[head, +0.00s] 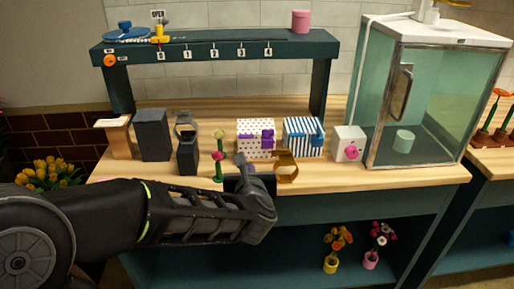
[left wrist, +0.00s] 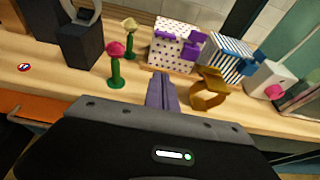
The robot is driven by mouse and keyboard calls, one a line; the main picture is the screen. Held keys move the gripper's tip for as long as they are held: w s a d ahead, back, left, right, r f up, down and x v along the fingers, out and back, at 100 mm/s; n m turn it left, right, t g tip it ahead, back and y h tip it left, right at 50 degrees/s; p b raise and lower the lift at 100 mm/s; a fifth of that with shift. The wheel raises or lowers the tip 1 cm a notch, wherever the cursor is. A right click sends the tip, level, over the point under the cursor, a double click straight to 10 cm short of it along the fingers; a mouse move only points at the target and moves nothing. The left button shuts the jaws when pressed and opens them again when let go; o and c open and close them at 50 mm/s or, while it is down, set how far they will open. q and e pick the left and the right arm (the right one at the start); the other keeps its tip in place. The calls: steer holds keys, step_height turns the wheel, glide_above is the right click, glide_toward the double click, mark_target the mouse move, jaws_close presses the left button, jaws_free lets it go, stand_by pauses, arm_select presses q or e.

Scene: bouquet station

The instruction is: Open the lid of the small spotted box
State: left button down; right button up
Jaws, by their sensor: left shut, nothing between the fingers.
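The small spotted box (head: 250,128) is white with dark spots and purple fittings on its front. It stands on the wooden counter, and its lid looks shut. It also shows in the left wrist view (left wrist: 163,53), at the top middle, with a purple piece across its front and another at its right. My left gripper (head: 245,162) is in front of the box, close to its lower front edge. In the left wrist view its fingers (left wrist: 160,88) are together and empty, pointing at the box; I cannot tell whether they touch it. My right gripper is not in view.
A blue-striped box (head: 303,137) stands right of the spotted one. A brown ring-shaped stand (head: 286,168) is close to the gripper's right. A pink flower (left wrist: 115,65) stands to its left, beside dark blocks. A glass cabinet (head: 430,105) is at the right.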

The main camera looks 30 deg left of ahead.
mark_target(256, 128)
arm_select(q)
steer(key=shift+w, duration=0.15)
steer(key=x, duration=0.9)
steer(key=shift+a+f+p, duration=0.1)
steer(key=shift+f+p, duration=0.05)
steer(key=shift+p, duration=0.2)
step_height(256, 128, up, 3)
steer(key=shift+w+a+r+p, duration=0.15)
steer(key=shift+w+r+p, duration=0.05)
steer(key=shift+p, duration=1)
steer(key=shift+r, duration=0.25)
